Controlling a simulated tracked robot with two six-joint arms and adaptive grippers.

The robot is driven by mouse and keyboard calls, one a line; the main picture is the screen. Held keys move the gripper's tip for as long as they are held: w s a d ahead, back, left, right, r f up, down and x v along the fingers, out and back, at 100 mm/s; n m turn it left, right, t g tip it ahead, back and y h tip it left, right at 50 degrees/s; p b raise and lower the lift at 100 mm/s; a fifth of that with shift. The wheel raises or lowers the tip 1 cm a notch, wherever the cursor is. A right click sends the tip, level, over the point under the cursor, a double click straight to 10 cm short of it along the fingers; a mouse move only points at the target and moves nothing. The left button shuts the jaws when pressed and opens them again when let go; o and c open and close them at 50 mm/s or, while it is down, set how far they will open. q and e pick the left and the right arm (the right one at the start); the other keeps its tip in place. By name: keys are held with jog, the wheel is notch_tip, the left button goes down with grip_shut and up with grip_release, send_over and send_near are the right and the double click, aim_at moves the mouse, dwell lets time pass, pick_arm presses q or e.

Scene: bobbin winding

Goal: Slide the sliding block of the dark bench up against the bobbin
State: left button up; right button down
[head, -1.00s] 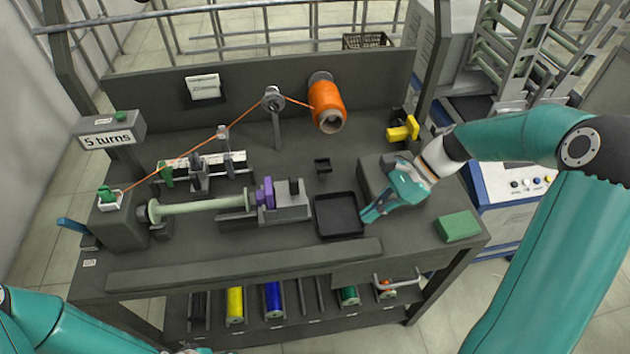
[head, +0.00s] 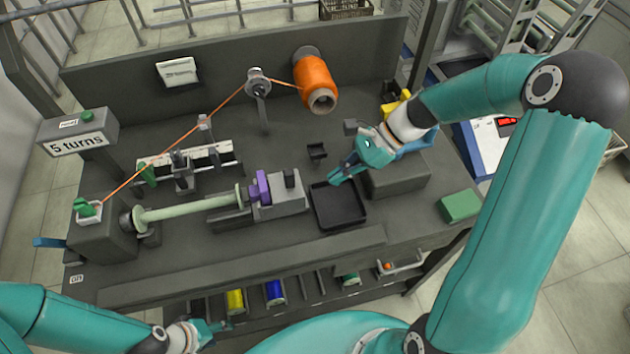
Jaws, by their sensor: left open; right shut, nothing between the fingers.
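My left gripper (head: 222,325) is open, low in front of the bench.
A black tray (head: 338,222) lies right of the block. An orange thread spool (head: 316,80) hangs at the back, its thread running left over a guide post (head: 260,100). A green box (head: 460,205) is at the right.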

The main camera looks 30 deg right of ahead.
aim_at(298, 188)
jog(key=a, duration=0.1)
jog(key=w+a+f, duration=0.1)
jog(key=a, duration=0.3)
jog(key=shift+w+a+f+p, duration=0.2)
jog(key=shift+f+p, duration=0.05)
jog(key=shift+p, duration=0.15)
jog(key=a, duration=0.3)
jog(key=shift+w+a, duration=0.25)
jog(key=shift+w, duration=0.15)
jog(key=shift+a, duration=0.2)
jog(key=shift+s, duration=0.1)
jog(key=shift+d, duration=0.1)
